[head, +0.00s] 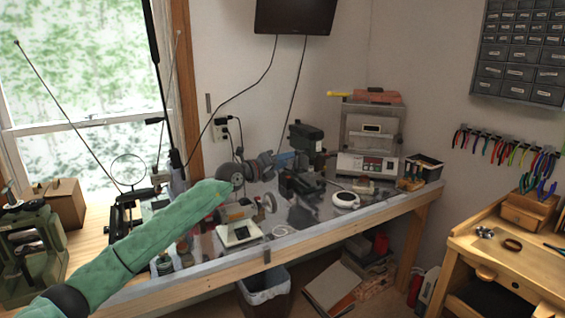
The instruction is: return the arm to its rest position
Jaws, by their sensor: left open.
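My left arm, green, comes in from the lower left and reaches up over the front of the workbench (325,217). Its end, with my left gripper (224,190), is in front of the machines on the bench. The fingers are small and hard to make out; the gripper is open, and I see nothing held in it. I cannot tell its exact height above the bench. The arm hides part of the bench's left side. My right gripper is not in view.
A small white-based machine (240,233) stands just right of the gripper, with a grinder (237,172) behind. A green machine (30,245) stands at the left. A wooden jeweller's bench (515,262) is at the right. A bin (264,290) and boxes are below.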

